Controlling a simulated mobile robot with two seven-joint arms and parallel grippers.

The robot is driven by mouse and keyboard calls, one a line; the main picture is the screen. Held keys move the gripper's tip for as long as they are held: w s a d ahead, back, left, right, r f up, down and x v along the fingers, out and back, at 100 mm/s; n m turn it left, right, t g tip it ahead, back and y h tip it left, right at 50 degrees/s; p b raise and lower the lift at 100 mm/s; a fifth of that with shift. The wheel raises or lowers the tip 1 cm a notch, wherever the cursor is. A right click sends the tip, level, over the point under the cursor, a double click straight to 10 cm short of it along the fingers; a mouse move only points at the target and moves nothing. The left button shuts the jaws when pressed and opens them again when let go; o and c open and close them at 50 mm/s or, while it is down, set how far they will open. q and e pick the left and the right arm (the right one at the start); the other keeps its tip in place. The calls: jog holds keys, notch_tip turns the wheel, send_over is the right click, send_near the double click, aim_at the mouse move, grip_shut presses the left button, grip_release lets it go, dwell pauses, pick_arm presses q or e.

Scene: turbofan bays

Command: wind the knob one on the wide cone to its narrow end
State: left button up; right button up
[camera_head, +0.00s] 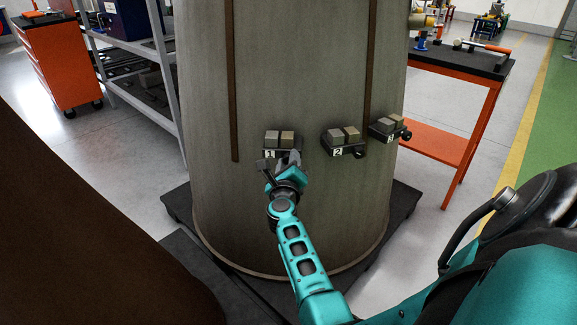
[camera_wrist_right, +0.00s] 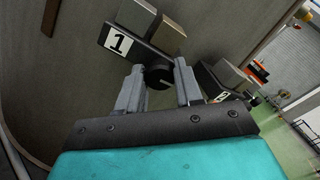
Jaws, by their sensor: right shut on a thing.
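The wide cone (camera_head: 300,90) is a large grey-brown body standing upright in the middle of the head view. Unit 1 (camera_head: 280,142) is a small dark block with two pale blocks on top, fixed to the cone's lower front. My right gripper (camera_head: 289,161) is at this unit, and its fingers hide the knob in the head view. In the right wrist view the black round knob one (camera_wrist_right: 159,77) sits between the two grey fingers (camera_wrist_right: 160,72), below the label 1. The gripper is shut on it. My left gripper is not in view.
Units 2 (camera_head: 342,142) and 3 (camera_head: 389,129), with black knobs, sit to the right on the cone. An orange workbench (camera_head: 455,75) stands at right, grey shelving (camera_head: 130,55) at left. A dark brown surface (camera_head: 80,230) fills the lower left.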

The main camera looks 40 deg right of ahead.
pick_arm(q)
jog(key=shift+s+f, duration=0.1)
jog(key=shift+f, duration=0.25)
pick_arm(e)
jog(key=shift+f+m, duration=0.1)
jog(key=shift+m, duration=0.4)
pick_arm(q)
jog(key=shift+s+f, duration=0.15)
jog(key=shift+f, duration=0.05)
pick_arm(e)
jog(key=o, duration=1)
jog(key=shift+o, duration=0.2)
